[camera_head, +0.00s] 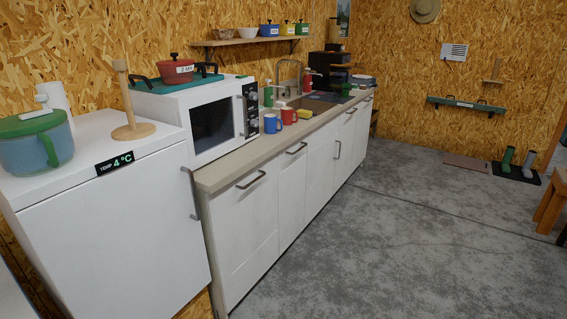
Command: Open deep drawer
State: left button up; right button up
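A row of white cabinet fronts runs under the beige worktop. The nearest wide front (244,222) has a dark horizontal bar handle (251,180) near its top. The narrower front beside it (291,192) has a similar handle (296,148). All the fronts look shut. I cannot tell for certain which one is the deep drawer. Neither of my grippers is in view.
A white fridge (118,240) stands at the left, next to the cabinets. The worktop (232,172) carries a microwave (212,125), a blue mug (272,123) and a red mug (289,116). The grey concrete floor (400,220) before the cabinets is clear. A wooden stool (549,205) stands at the right edge.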

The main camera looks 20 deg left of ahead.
aim_at(243, 214)
jog(key=i+u, duration=0.15)
jog(key=i, duration=0.45)
jog(key=i+l+u, duration=0.15)
jog(key=i, duration=0.45)
jog(key=i+l+u, duration=0.15)
jog(key=i, duration=0.4)
jog(key=l, duration=0.1)
